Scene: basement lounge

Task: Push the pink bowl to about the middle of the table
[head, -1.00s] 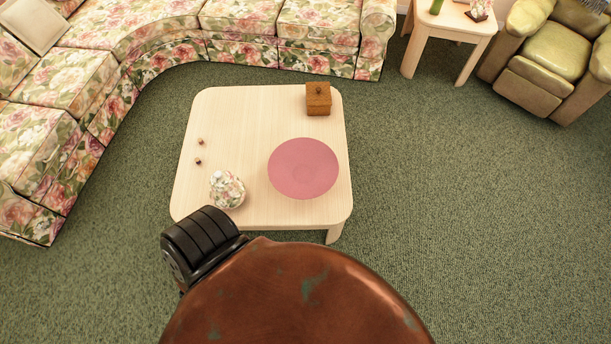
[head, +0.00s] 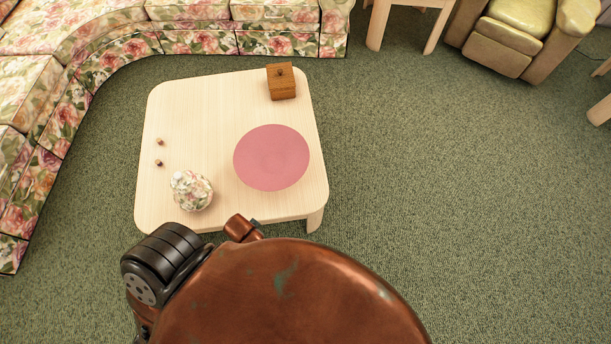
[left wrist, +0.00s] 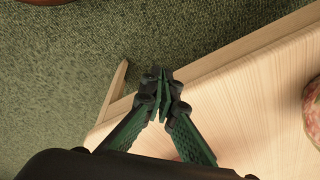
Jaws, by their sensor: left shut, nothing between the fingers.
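The pink bowl (head: 271,158) is a wide, round, matte pink dish on the pale wooden table (head: 205,110). It sits right of the table's middle, toward the right edge. My left gripper (left wrist: 163,82) shows in the left wrist view with its dark green fingers together and empty, over the table's edge. The table top also shows there (left wrist: 255,110), with one leg below the edge. In the head view I cannot make out the left gripper's fingers. My right gripper is in neither view.
A floral round jar (head: 191,191) stands at the table's near side, left of the bowl. A wooden box (head: 281,82) stands at the far right corner. Two small brown pieces (head: 159,152) lie at the left. A floral sofa (head: 195,40) curves behind. Carpet is clear at right.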

